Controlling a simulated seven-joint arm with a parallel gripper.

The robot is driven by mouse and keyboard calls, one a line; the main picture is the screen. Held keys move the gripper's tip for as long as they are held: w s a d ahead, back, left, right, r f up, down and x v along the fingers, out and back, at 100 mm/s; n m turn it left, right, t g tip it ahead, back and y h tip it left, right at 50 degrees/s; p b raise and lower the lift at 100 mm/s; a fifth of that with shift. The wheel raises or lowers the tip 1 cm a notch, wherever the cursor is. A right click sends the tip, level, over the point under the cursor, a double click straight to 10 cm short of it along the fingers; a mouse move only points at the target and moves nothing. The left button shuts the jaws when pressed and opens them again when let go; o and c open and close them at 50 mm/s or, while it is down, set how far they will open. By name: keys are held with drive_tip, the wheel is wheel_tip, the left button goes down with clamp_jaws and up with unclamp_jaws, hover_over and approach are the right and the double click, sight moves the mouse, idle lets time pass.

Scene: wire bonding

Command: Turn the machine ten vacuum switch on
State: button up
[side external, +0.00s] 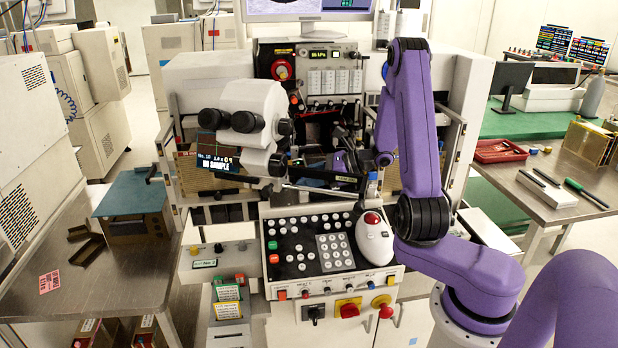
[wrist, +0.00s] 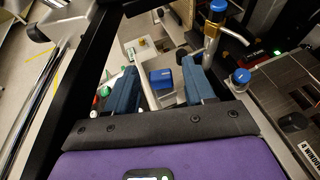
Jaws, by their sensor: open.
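The machine (side external: 330,50) in the middle carries a small screen (side external: 215,155) that reads "No. 10" and "NO SAMPLE". I cannot tell which control is the vacuum switch or how it is set. In the wrist view my gripper (wrist: 161,84) is open, its two blue fingers apart. A small dark blue block (wrist: 161,79) shows in the gap, apart from both fingers and seemingly farther off. A metal fitting with a blue cap (wrist: 218,6) stands beyond the right finger. A blue knob (wrist: 240,76) lies to the right. In the side view my gripper is mostly hidden among the machine's parts.
The white eyepiece head (side external: 252,115) stands left of my arm. The button panel (side external: 318,248) with a red-balled controller (side external: 374,238) lies in front. In the wrist view a dark rail (wrist: 75,85) runs along the left, and a brown metal block (wrist: 285,95) is at the right.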

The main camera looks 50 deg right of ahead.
clamp_jaws()
drive_tip(key=shift+w+d+n+g+y, duration=0.1)
drive_tip(key=shift+d+n+g+y, duration=0.05)
drive_tip(key=shift+n+g+y, duration=1.3)
drive_tip(key=shift+n+t+y, duration=0.25)
unclamp_jaws()
drive_tip(key=v, duration=1.7)
drive_tip(key=shift+r, duration=0.2)
